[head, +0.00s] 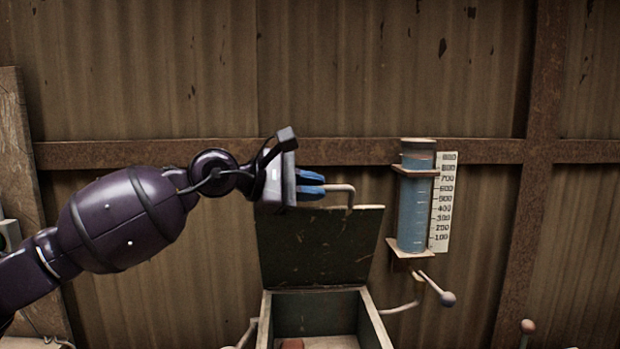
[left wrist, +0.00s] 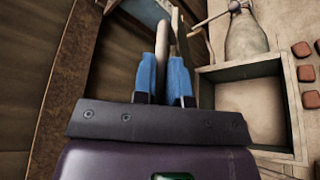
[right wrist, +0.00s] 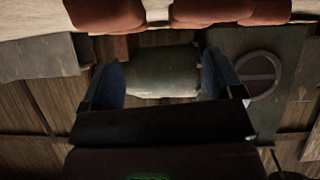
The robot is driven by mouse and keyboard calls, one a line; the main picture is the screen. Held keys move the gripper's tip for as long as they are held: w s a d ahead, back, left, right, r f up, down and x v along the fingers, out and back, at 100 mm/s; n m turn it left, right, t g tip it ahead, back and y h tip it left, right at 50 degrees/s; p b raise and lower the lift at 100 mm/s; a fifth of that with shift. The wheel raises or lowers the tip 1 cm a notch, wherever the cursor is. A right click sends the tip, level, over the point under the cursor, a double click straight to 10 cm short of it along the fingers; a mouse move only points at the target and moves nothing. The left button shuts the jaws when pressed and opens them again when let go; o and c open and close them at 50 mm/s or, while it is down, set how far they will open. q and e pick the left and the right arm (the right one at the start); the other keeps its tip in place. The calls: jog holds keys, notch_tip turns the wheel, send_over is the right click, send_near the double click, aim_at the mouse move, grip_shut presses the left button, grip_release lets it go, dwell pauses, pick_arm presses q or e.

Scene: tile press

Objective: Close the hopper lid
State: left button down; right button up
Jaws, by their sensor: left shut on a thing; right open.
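The hopper lid (head: 320,250) is a dark green panel standing upright, raised at the back of the open hopper box (head: 376,318). A pale bent handle (head: 343,188) sticks up from the lid's top edge. My left gripper (head: 318,185), with blue fingers, is shut on this handle at the lid's top. In the left wrist view the handle (left wrist: 166,40) runs between the two blue fingers. My right gripper (right wrist: 165,85) is open in its own wrist view, with a rounded greenish-grey body (right wrist: 158,72) beyond its fingers. The right gripper is out of the head view.
A blue measuring cylinder (head: 413,212) with a number scale (head: 443,202) is fixed on the wall right of the lid. A lever with a grey ball (head: 448,298) is below it. Several reddish blocks (right wrist: 105,14) show in the right wrist view.

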pick_arm(q)
jog(key=shift+s+f, duration=0.55)
pick_arm(e)
jog(key=shift+w+r, duration=0.2)
jog(key=shift+w, duration=0.1)
pick_arm(q)
jog(key=shift+a, duration=0.1)
pick_arm(e)
jog(key=shift+a, duration=0.1)
jog(key=shift+s+f, duration=0.1)
jog(key=shift+s, duration=0.05)
